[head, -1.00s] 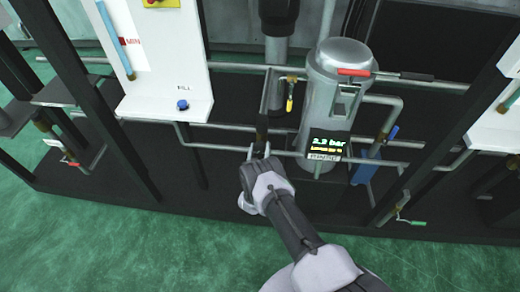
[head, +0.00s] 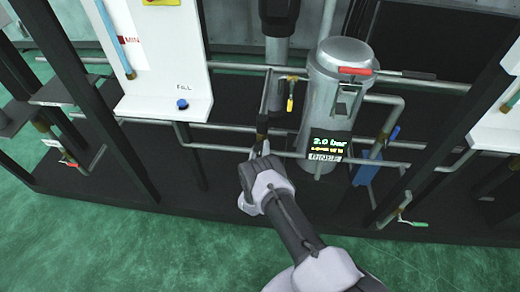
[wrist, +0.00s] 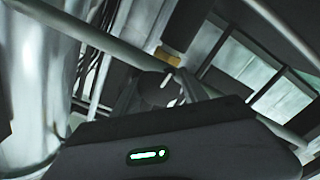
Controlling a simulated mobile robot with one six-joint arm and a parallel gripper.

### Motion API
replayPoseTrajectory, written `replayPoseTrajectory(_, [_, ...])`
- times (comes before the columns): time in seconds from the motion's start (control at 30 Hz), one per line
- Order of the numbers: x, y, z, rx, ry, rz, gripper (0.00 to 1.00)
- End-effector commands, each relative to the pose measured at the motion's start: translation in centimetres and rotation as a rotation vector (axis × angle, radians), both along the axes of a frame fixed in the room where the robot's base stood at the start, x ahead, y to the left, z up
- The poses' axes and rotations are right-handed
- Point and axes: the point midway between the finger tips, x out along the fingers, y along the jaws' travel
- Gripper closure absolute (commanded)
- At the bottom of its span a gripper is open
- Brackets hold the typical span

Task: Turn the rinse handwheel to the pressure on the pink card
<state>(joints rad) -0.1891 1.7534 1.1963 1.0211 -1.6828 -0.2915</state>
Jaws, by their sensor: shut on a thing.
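My gripper (head: 261,150) is shut at a dark valve fitting (head: 262,126) on the pipe left of the steel tank. In the wrist view, my gripper (wrist: 187,92) closes on a dark round handwheel (wrist: 152,88), with a brass collar (wrist: 168,56) just beyond it. The handwheel is largely hidden by my gripper in the head view. The pressure display (head: 328,146) on the tank front reads 2.0 bar in green, with small yellow text below it that I cannot read. I see no pink card in either view.
The steel tank (head: 338,85) stands right of my gripper, with a red-handled lever (head: 355,71) on it. A yellow-handled valve (head: 290,98) hangs close above. Pipes cross around the fitting. A white panel with a blue button (head: 182,104) is at left. Green floor is open in front.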

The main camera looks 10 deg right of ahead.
Motion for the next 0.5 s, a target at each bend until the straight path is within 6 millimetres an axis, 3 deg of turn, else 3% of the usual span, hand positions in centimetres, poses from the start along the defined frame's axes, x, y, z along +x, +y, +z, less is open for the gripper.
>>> replayPoseTrajectory(0.23, [-0.13, -0.05, -0.19, 0.001, 0.004, -0.001, 0.9])
replayPoseTrajectory(0.27, [-0.13, -0.05, -0.2, 0.001, 0.004, -0.001, 0.45])
replayPoseTrajectory(0.3, [-0.13, -0.05, -0.19, 0.001, 0.004, -0.001, 0.37])
replayPoseTrajectory(0.37, [-0.11, -0.04, -0.16, 0.001, 0.003, -0.001, 0.27])
replayPoseTrajectory(0.5, [-0.07, -0.03, -0.1, 0.002, 0.002, -0.001, 0.27])
